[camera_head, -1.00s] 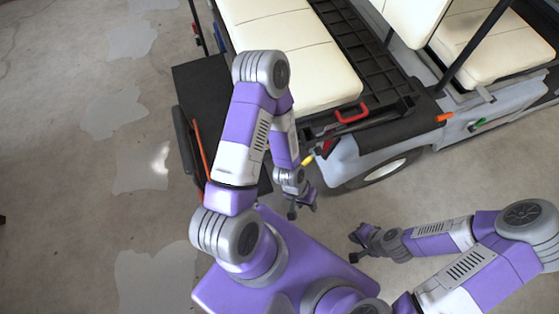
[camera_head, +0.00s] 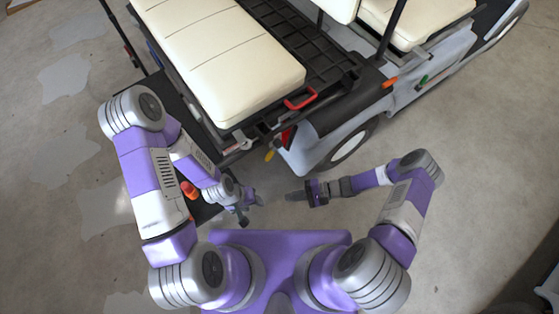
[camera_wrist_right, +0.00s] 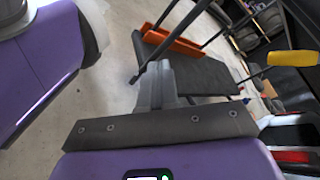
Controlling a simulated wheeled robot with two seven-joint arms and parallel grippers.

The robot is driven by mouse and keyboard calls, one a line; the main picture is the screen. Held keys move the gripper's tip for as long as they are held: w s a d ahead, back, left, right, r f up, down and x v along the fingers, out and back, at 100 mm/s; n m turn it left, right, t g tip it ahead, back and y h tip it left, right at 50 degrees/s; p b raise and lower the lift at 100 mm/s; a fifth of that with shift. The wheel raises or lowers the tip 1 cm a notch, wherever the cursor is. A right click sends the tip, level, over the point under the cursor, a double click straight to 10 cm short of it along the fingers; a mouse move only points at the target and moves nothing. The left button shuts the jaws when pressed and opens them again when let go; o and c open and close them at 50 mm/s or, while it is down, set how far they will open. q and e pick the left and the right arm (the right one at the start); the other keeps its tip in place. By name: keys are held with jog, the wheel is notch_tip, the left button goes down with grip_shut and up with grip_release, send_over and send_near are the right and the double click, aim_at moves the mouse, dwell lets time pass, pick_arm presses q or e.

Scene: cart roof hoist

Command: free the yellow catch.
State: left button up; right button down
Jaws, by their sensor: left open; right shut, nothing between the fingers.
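The yellow catch (camera_head: 269,155) hangs at the rear of the cart, below the seat edge and beside the tail light. It also shows as a yellow grip at the right of the right wrist view (camera_wrist_right: 293,58). My left gripper (camera_head: 251,210) is open and empty, below and left of the catch. My right gripper (camera_head: 289,196) is shut and empty, below and slightly right of the catch, pointing left. In the right wrist view its closed fingers (camera_wrist_right: 158,88) stand apart from the catch.
A red handle (camera_head: 300,98) sits at the cream seat's (camera_head: 215,55) corner. An orange piece (camera_head: 390,82) and a green piece (camera_head: 424,79) are on the cart's side. A rear wheel (camera_head: 348,146) stands right of the catch. Concrete floor (camera_head: 465,170) is clear at the right.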

jog(key=w+d+m+t+y, duration=0.2)
jog(key=w+d+t+y, duration=0.15)
jog(key=w+t, duration=0.25)
jog(key=m+t+y, duration=0.1)
jog(key=m+t, duration=0.1)
jog(key=t, duration=0.3)
send_near(273, 152)
jog(key=w+a+f, duration=0.3)
jog(key=w+f, duration=0.1)
jog(key=a+r, duration=0.1)
jog(key=s+a+r, duration=0.1)
jog(key=a, duration=0.1)
jog(key=shift+a+b, duration=0.1)
jog(key=shift+b, duration=0.2)
